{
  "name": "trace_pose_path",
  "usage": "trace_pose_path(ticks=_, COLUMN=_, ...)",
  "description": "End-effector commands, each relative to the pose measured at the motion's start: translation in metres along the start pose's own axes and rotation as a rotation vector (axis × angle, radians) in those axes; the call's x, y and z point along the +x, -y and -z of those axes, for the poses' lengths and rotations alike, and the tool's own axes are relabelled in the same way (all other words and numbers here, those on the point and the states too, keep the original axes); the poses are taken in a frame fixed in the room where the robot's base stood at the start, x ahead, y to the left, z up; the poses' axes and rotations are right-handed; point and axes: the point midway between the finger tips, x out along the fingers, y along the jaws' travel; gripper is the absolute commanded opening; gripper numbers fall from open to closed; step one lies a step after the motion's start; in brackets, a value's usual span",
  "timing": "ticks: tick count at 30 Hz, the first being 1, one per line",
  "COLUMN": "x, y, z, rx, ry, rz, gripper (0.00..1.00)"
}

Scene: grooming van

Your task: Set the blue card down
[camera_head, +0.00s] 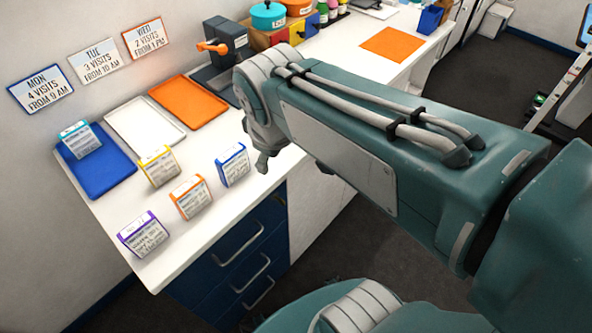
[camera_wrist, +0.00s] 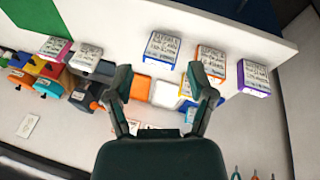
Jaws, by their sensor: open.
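The blue card (camera_head: 232,165) is a small white printed card with a blue edge. It stands on the white counter (camera_head: 215,215) near the front edge, right of the orange-edged card (camera_head: 191,197). It also shows in the wrist view (camera_wrist: 160,48), beyond my fingertips. My gripper (camera_wrist: 159,78) is open with its two fingers apart and no card between them. In the head view, part of my gripper (camera_head: 262,160) shows just right of the blue card; the rest is hidden behind my arm.
A teal-edged card (camera_head: 80,139) stands on the blue tray (camera_head: 110,183). A yellow-edged card (camera_head: 159,166) is beside the white tray (camera_head: 143,122); the orange tray (camera_head: 190,101) is empty. A purple-edged card (camera_head: 143,234) stands at the counter's near end. Wall signs (camera_head: 41,89) read MON, TUE, WED.

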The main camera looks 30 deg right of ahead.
Motion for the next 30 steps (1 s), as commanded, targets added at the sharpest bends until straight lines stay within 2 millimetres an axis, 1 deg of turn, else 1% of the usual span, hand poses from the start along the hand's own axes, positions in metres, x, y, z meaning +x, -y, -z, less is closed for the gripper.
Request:
trace_pose_path(ticks=1, x=-0.004, y=0.002, z=-0.010, rx=0.083, ry=-0.024, rz=-0.004, gripper=0.70)
trace_pose_path(ticks=6, x=-0.012, y=0.011, z=-0.037, rx=0.369, ry=-0.101, rz=0.002, gripper=0.70)
trace_pose_path(ticks=9, x=-0.014, y=0.015, z=-0.048, rx=0.506, ry=-0.138, rz=0.009, gripper=0.70)
trace_pose_path(ticks=12, x=-0.015, y=0.019, z=-0.055, rx=0.595, ry=-0.162, rz=0.017, gripper=0.70)
trace_pose_path(ticks=16, x=-0.015, y=0.021, z=-0.058, rx=0.639, ry=-0.172, rz=0.020, gripper=0.70)
trace_pose_path(ticks=30, x=-0.015, y=0.021, z=-0.058, rx=0.636, ry=-0.171, rz=0.021, gripper=0.70)
